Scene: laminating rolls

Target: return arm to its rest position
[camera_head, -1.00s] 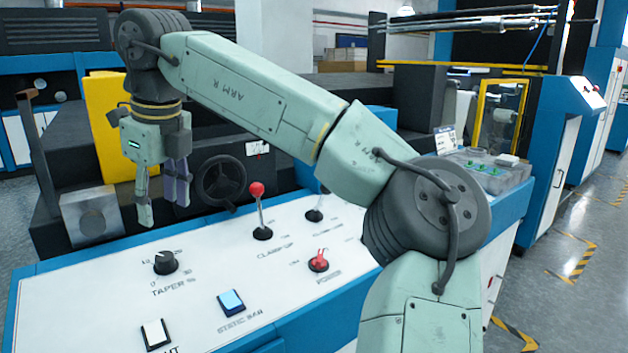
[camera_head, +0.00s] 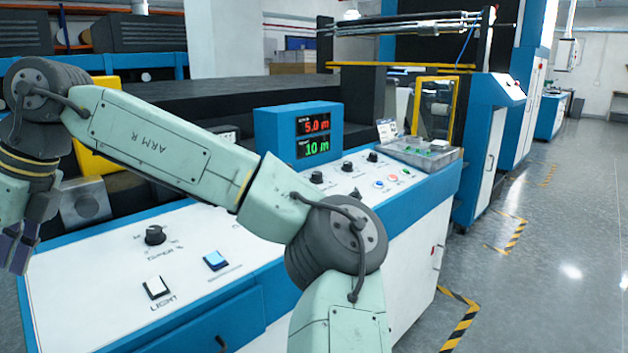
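My arm reaches up from the bottom of the view and bends left across the control panel. My gripper (camera_head: 15,250) hangs at the far left edge, partly cut off by the frame. Its dark fingers point down, beside the left end of the panel. Only part of the fingers shows, so I cannot tell whether they are open or shut. I see nothing held in the visible part.
The white control panel (camera_head: 100,262) lies under my arm, with a black taper knob (camera_head: 155,235), a white light button (camera_head: 156,288) and a blue button (camera_head: 215,260). A blue display box (camera_head: 282,130) reads 5.0 m and 10 m. A clear tray (camera_head: 425,152) sits at its far end. Floor (camera_head: 545,270) at right is clear.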

